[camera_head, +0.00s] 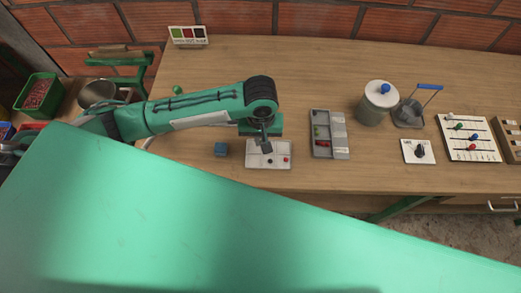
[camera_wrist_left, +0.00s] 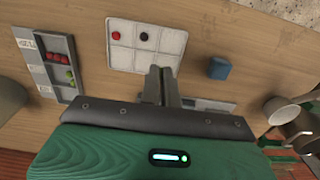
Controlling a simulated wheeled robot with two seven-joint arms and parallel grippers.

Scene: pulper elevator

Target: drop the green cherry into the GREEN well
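My left gripper (camera_head: 266,146) points down over the white sectioned tray (camera_head: 251,162). In the left wrist view its fingers (camera_wrist_left: 163,72) are close together, with no cherry visible between them. A red cherry (camera_head: 285,160) and a dark cherry (camera_head: 270,161) lie in separate cells of the white tray. The grey well tray (camera_head: 341,142) stands just right of it. It holds green cherries (camera_head: 316,131) in one compartment and red ones (camera_head: 322,143) in another; the left wrist view shows the green ones (camera_wrist_left: 71,80) more clearly. My right gripper is not in view.
A blue cube (camera_head: 221,149) sits left of the white tray. A lidded jar (camera_head: 375,104), a blue-handled item (camera_head: 409,112) and a peg board (camera_head: 470,152) stand to the right. A colour card (camera_head: 188,35) stands at the back. The back middle of the table is clear.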

